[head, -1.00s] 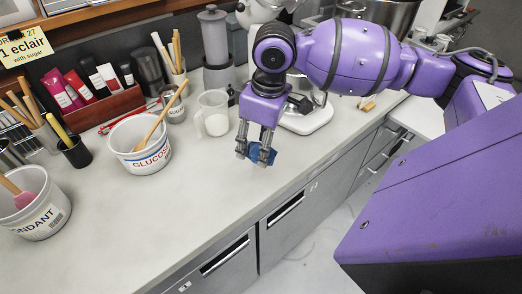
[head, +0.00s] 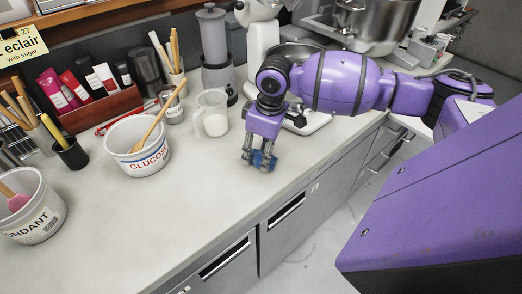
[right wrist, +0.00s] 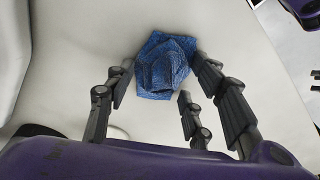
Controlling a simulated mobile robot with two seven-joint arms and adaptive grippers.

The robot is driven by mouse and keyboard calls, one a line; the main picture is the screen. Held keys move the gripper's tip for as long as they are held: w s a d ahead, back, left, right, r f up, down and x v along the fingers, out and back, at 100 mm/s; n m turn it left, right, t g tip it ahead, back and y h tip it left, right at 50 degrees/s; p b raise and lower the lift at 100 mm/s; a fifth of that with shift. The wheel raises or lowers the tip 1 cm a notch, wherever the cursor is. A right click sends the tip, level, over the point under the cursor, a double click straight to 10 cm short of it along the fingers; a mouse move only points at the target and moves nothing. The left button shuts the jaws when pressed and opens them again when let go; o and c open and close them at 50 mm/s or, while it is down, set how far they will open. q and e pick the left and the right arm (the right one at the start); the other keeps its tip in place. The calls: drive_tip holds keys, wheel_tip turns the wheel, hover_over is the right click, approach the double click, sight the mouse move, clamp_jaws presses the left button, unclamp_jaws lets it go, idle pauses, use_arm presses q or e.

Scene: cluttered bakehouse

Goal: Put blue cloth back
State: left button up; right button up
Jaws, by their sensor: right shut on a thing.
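The blue cloth (head: 262,160) is a small crumpled bundle between the fingers of my right gripper (head: 257,161). In the right wrist view the blue cloth (right wrist: 163,67) shows at the fingertips of the same gripper (right wrist: 164,78), which is shut on it. The cloth is low over the pale worktop, near its front edge; I cannot tell whether it touches the surface. The fingers hide part of the cloth in the head view. My left gripper is not in view.
A glucose tub (head: 137,146) with a wooden spoon and a fondant tub (head: 33,209) stand to the left. The worktop (head: 165,210) in front is clear.

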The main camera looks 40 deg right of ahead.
drive_tip(key=shift+f, duration=0.1)
drive_tip(key=o, duration=1.1)
drive_tip(key=shift+r, duration=0.4)
drive_tip(key=r, duration=0.7)
drive_tip(key=s+r+p, duration=0.1)
drive_tip(key=r, duration=0.3)
drive_tip(key=shift+s+d+r, duration=0.1)
drive_tip(key=shift+d+r, duration=0.1)
drive_tip(key=shift+d, duration=0.2)
